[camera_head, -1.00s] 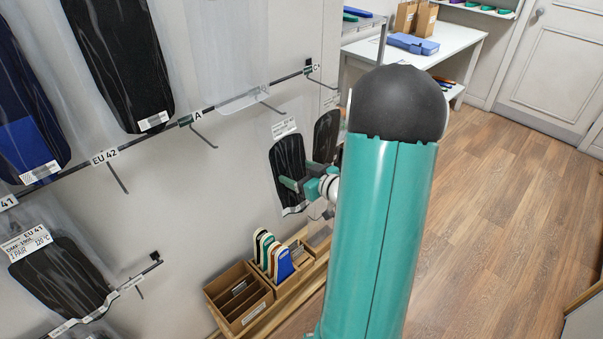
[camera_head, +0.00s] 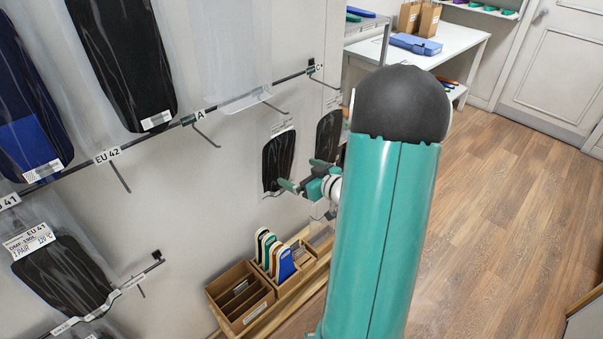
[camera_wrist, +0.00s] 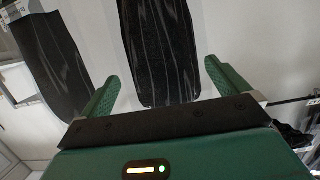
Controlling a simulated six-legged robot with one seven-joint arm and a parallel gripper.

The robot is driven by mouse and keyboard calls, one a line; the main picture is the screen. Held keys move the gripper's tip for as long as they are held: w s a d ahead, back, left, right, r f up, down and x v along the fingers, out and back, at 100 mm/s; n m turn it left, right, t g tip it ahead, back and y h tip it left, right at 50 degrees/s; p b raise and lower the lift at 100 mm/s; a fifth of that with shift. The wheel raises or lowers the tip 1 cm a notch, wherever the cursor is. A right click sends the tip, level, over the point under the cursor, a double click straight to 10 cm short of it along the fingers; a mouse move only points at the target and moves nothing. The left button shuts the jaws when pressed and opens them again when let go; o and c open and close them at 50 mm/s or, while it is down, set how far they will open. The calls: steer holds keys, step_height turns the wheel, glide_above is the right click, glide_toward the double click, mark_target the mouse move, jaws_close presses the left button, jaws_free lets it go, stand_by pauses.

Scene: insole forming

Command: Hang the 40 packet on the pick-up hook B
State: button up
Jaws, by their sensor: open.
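A clear packet with a black insole (camera_head: 279,160) and a white label on top hangs near the wall, just beyond my gripper (camera_head: 304,176). Its size print is too small to read. In the wrist view a black insole (camera_wrist: 158,45) stands upright ahead, between the two green fingers of my gripper (camera_wrist: 161,75). The fingers are spread, and a gap shows on both sides of the insole. A second black insole (camera_head: 328,134) hangs to the right. Another insole shows at the left in the wrist view (camera_wrist: 48,60). I cannot make out a hook labelled B.
The upper rail carries a label A (camera_head: 200,113), a label C (camera_head: 318,68) and an EU 42 label (camera_head: 107,155). An EU 41 packet (camera_head: 62,275) hangs at lower left. A cardboard bin (camera_head: 240,297) stands below. Wooden floor is clear at right.

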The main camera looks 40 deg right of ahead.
steer(key=v, duration=1.3)
steer(key=shift+s, duration=0.3)
steer(key=shift+w+r, duration=0.1)
steer(key=shift+r, duration=0.05)
steer(key=w+a+r+m+g+h, duration=0.1)
steer(key=w+a+r+g+h, duration=0.4)
steer(key=w+r, duration=0.45)
steer(key=s+a+r+g+y, duration=0.1)
steer(key=s+a, duration=0.3)
steer(key=a, duration=0.5)
steer(key=s+a+r+g+y, duration=0.1)
steer(key=s+a+g+y, duration=0.1)
steer(key=s+a, duration=0.3)
steer(key=s+a+r+g+y, duration=0.1)
steer(key=s+a, duration=0.3)
steer(key=a, duration=0.8)
steer(key=shift+s+a+n+g, duration=0.25)
steer(key=shift+a+n+g, duration=0.05)
steer(key=shift+a, duration=0.05)
steer(key=shift+d, duration=0.1)
